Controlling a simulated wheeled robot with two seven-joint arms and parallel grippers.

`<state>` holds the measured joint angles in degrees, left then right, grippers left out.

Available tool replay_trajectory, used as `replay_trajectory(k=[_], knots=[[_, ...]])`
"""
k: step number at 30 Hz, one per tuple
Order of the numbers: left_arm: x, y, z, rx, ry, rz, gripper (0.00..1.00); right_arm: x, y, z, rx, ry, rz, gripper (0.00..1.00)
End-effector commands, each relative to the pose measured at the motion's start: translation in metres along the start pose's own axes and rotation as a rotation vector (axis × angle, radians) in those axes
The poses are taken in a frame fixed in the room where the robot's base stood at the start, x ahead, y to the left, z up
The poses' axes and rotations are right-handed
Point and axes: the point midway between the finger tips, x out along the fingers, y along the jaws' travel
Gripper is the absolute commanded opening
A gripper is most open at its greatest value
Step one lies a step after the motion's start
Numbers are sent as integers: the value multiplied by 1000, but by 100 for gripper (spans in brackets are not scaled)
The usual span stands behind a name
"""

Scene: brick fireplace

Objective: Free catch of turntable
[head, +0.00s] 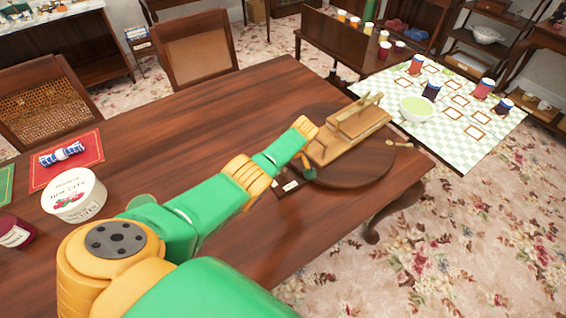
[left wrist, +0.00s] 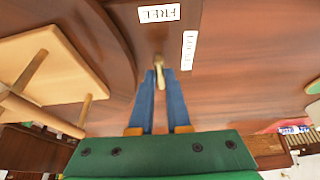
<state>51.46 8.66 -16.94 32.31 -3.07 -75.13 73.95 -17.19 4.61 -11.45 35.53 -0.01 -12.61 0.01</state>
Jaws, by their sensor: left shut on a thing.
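The turntable (head: 355,175) is a dark round wooden disc at the right end of the table, with a pale wooden stand (head: 348,132) on it. In the left wrist view the catch (left wrist: 159,72) is a small pale lever beside the disc's rim, near two white labels. One label reads FREE (left wrist: 159,13); the other (left wrist: 189,50) seems to read LOCKED. My left gripper (head: 308,172) is low at the near-left rim; its blue fingers (left wrist: 160,80) are shut on the lever. In the head view my gripper mostly hides the catch. My right gripper is out of view.
A checkered board (head: 470,140) with a bowl and jars stands beyond the table's right end. The table's middle is clear beyond my arm.

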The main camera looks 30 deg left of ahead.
Motion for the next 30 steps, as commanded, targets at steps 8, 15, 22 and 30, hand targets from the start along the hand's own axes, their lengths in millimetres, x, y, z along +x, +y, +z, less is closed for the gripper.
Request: replay_trajectory(k=[8, 15, 22, 30], knots=[[0, 0, -1, -7, 2, -2, 0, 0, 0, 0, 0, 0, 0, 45], [0, 0, -1, -7, 2, -2, 42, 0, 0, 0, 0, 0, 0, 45], [0, 0, -1, -5, 1, -2, 45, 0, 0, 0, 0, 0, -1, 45], [-43, 1, -3, -5, 0, 2, 45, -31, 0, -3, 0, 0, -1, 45]])
